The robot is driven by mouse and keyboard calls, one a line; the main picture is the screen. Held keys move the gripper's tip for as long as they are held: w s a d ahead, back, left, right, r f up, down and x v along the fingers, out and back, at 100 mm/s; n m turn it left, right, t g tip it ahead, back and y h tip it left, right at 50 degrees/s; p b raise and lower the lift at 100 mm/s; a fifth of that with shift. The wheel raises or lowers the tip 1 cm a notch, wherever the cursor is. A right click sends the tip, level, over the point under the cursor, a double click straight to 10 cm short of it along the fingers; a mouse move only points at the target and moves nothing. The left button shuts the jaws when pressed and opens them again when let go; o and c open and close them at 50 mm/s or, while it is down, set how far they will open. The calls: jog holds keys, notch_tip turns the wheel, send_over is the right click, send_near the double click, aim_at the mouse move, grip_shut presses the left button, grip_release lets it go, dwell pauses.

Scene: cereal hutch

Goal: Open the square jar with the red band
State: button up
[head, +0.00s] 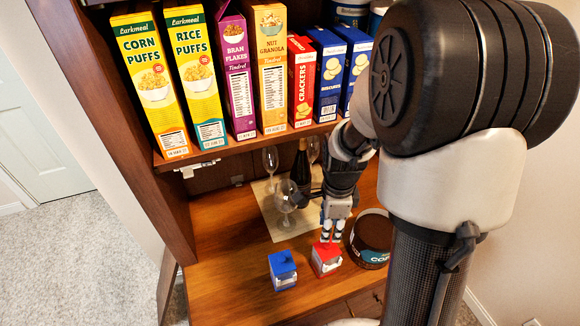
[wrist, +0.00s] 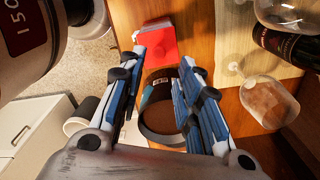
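The red square jar (head: 326,262) stands on the hutch's wooden counter, with a red top and a pale label on its front. Its red top also shows in the wrist view (wrist: 155,42), just beyond my fingertips. My gripper (head: 332,235) is over the back of this jar in the head view and partly overlaps it. In the wrist view my gripper (wrist: 164,58) has its two blue-and-white fingers apart, with nothing held between them. A blue square jar (head: 283,272) stands to the left of the red one. Whether my fingers touch the red jar cannot be told.
A dark round canister (head: 371,240) stands close on the right. Behind are wine glasses (head: 285,200) and a dark bottle (head: 301,165) on a pale mat (head: 273,218). The shelf above holds cereal boxes (head: 187,75). The counter's left part is clear.

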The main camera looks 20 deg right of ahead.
aim_at(328, 244)
jog(key=shift+d+f+m, duration=0.1)
jog(key=shift+f+m, duration=0.3)
jog(key=shift+f, duration=0.2)
jog(key=shift+d+f+b, duration=0.15)
jog(key=shift+f+b, duration=0.15)
jog(key=shift+b, duration=0.05)
jog(key=shift+f+b, duration=1.55)
jog(key=shift+f, duration=0.35)
jog(key=shift+f, duration=0.15)
jog(key=shift+f+b, duration=1.2)
jog(key=shift+f, duration=0.2)
jog(key=shift+r, duration=0.15)
jog(key=shift+c, duration=0.3)
